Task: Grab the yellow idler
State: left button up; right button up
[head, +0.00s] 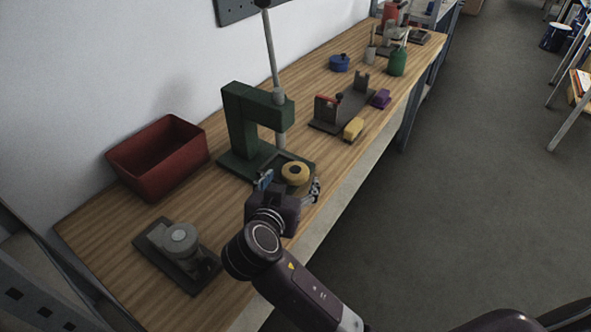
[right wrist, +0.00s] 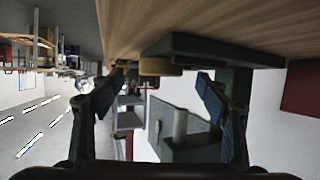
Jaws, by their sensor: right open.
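The yellow idler (head: 295,173) is a round yellow disc with a dark centre on the base of the green arbor press, near the table's front edge. It also shows in the right wrist view (right wrist: 157,66), where the picture is upside down and the table is at the top. My right gripper (head: 290,185) is open, with one finger on either side of the idler in the head view. In the right wrist view my fingers (right wrist: 158,92) are spread and empty, with the idler just beyond their tips. I cannot tell whether they touch it. My left gripper is not in view.
The green press (head: 241,120) stands right behind the idler. A red bin (head: 160,160) and a grey device (head: 180,240) are to the left. A dark fixture (head: 345,108), a yellow block (head: 353,129) and a purple block (head: 381,98) lie farther along the wooden table (head: 95,225).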

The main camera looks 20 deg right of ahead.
aim_at(294, 172)
jog(key=x, duration=0.3)
jog(key=shift+w+r, duration=0.15)
jog(key=shift+r, duration=0.05)
jog(key=shift+w+d+f, duration=0.25)
jog(key=shift+w, duration=0.1)
jog(key=c, duration=1.4)
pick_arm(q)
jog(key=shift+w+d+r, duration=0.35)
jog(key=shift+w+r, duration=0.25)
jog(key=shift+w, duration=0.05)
pick_arm(e)
jog(key=shift+c, duration=0.2)
pick_arm(q)
jog(key=shift+p, duration=0.35)
pick_arm(e)
jog(key=shift+r, duration=0.1)
